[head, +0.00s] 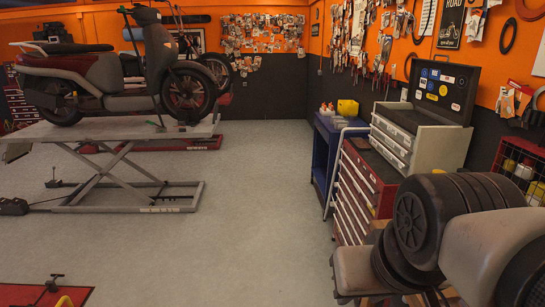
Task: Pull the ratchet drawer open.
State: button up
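A red tool chest (362,190) stands right of the middle, with a stack of several wide drawers facing left. Its drawer fronts look closed. A light grey tool box (392,137) with several shallow drawers and a raised dark lid (440,92) covered in stickers sits behind and above it. Its drawers also look closed. I cannot tell which drawer is the ratchet drawer, as no label is readable.
A blue cart (326,150) stands beyond the red chest. A scooter (110,70) rests on a lift (125,185) at left. The grey floor (255,215) between lift and chest is clear.

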aim_at(371, 206)
jog(key=i, duration=1.75)
jog(key=i+j+z, duration=0.1)
jog(key=i, duration=1.65)
